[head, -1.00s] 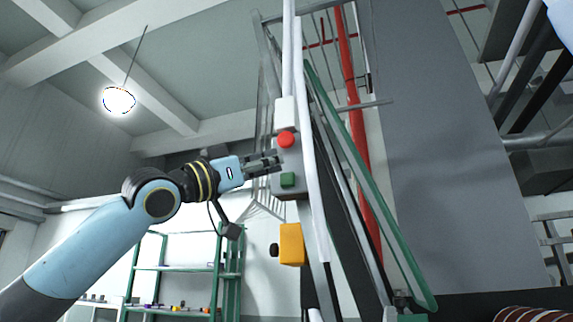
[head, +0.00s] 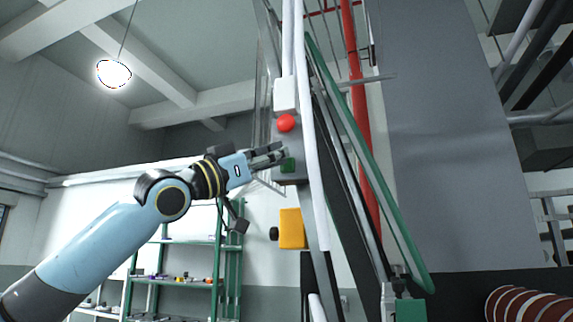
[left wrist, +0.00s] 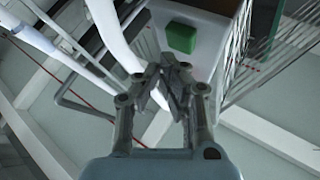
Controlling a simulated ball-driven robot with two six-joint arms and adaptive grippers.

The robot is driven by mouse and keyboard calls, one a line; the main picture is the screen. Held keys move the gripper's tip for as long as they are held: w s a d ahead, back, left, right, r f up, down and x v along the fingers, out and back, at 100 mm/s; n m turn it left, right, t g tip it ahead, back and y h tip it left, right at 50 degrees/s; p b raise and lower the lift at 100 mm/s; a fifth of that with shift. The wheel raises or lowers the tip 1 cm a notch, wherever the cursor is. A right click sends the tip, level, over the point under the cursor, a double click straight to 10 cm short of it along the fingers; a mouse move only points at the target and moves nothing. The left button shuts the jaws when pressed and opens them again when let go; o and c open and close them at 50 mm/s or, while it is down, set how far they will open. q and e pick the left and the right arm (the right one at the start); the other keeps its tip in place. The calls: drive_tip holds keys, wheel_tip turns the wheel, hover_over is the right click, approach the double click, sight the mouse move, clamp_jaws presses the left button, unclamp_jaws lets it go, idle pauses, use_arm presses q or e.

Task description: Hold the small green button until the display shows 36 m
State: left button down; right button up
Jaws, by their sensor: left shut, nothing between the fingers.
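The small green button (head: 288,165) sits on the grey control box (head: 291,144), below a red round button (head: 286,123). My left gripper (head: 282,150) is shut and empty, its fingertips just above and beside the green button in the head view. In the left wrist view the green button (left wrist: 182,37) lies beyond the closed fingertips (left wrist: 168,62), with a gap between them in the picture. I cannot tell whether the fingers touch the box. No display reading shows in either view. My right gripper is not in view.
A yellow box with a black knob (head: 291,229) is mounted below the control box. White pipes (head: 313,150) and a slanting green bar (head: 375,170) run close on the right. A green shelf (head: 190,262) stands behind at the left.

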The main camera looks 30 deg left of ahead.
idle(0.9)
use_arm(q)
drive_tip(key=shift+w+a+p, duration=0.1)
drive_tip(key=shift+w+p, duration=0.3)
drive_tip(key=shift+p, duration=0.45)
drive_tip(key=shift+w+a+p, duration=0.15)
drive_tip(key=shift+w+p, duration=0.15)
drive_tip(key=shift+w, duration=0.25)
idle(0.4)
idle(4.2)
drive_tip(key=shift+s+d+b, duration=0.25)
drive_tip(key=shift+s+b, duration=0.7)
